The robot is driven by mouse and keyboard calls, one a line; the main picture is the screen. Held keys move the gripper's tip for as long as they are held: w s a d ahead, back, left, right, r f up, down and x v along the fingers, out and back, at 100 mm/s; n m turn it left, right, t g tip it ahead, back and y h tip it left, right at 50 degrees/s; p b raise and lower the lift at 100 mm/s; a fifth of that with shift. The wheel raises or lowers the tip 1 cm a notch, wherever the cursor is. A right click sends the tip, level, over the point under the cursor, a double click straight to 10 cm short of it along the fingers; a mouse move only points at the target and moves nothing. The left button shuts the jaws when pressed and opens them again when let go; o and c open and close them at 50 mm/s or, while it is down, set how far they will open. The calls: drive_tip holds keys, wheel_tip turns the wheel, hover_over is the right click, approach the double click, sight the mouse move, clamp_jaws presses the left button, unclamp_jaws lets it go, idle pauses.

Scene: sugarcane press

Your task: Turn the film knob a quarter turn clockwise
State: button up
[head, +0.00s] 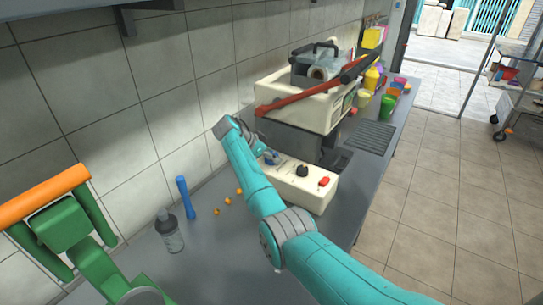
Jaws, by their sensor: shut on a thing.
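A long cream control box (318,197) lies on the grey counter in the head view. On its top are a black knob (302,171) and a red switch (324,181), both uncovered. My gripper (270,157) is at the far left end of this box, small and partly hidden behind my teal arm. It is shut low on the box top, on what appears to be the film knob. The knob itself is hidden there, so its angle cannot be read.
A cream machine (295,105) with a red lever (308,96) stands behind the box. Coloured cups (386,106) are at the back right.

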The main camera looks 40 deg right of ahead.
drive_tip(key=shift+m+g, duration=0.5)
drive_tip(key=shift+m, duration=0.1)
drive_tip(key=o, duration=1.2)
drive_tip(key=shift+c, duration=0.2)
drive_tip(key=v, duration=1.2)
drive_tip(key=shift+d, duration=0.1)
